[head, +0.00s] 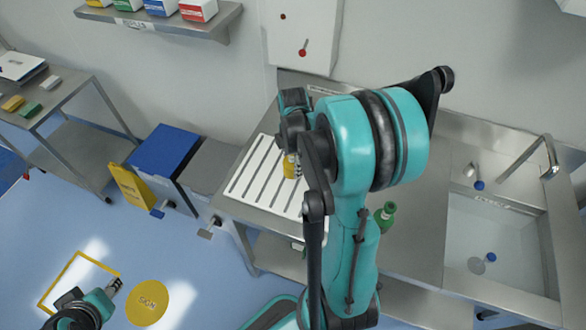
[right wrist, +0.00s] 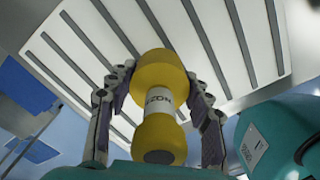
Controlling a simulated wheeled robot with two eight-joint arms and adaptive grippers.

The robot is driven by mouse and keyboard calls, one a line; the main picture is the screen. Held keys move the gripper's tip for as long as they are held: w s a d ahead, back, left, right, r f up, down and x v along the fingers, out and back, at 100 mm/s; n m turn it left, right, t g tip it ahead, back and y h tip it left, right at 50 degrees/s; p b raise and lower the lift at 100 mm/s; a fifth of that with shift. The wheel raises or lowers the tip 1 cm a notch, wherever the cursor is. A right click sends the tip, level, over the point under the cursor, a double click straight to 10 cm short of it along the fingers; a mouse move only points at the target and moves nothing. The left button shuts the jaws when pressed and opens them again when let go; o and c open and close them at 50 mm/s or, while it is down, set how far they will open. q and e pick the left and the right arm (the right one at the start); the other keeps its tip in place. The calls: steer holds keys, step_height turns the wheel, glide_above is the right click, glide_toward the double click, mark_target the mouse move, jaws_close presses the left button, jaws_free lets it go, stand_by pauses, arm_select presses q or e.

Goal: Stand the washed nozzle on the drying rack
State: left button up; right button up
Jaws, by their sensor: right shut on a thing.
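The yellow nozzle (right wrist: 162,100), with a white lettered band around its middle, is between the fingers of my right gripper (right wrist: 160,98), which is shut on it. In the head view the nozzle (head: 291,166) shows as a small yellow piece below the dark right gripper (head: 297,145). The drying rack (head: 256,178) is a white slotted board on the steel counter; its slots (right wrist: 240,40) fill the right wrist view behind the nozzle. I cannot tell whether the nozzle touches the rack. My left gripper (head: 113,287) is low at the lower left, away from the counter; its fingers are too small to read.
A green bottle (head: 385,215) stands right of my right arm. The sink (head: 495,240) with a tap (head: 548,155) is at the right. A blue-lidded bin (head: 163,150) and a yellow floor sign (head: 133,187) stand left of the counter. The wall cabinet (head: 303,38) hangs behind.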

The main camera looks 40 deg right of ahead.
step_height(320, 180, down, 2)
steer(key=shift+f, duration=0.1)
steer(key=shift+f+b, duration=0.2)
steer(key=shift+b, duration=0.2)
steer(key=o, duration=1.2)
steer(key=shift+r, duration=0.1)
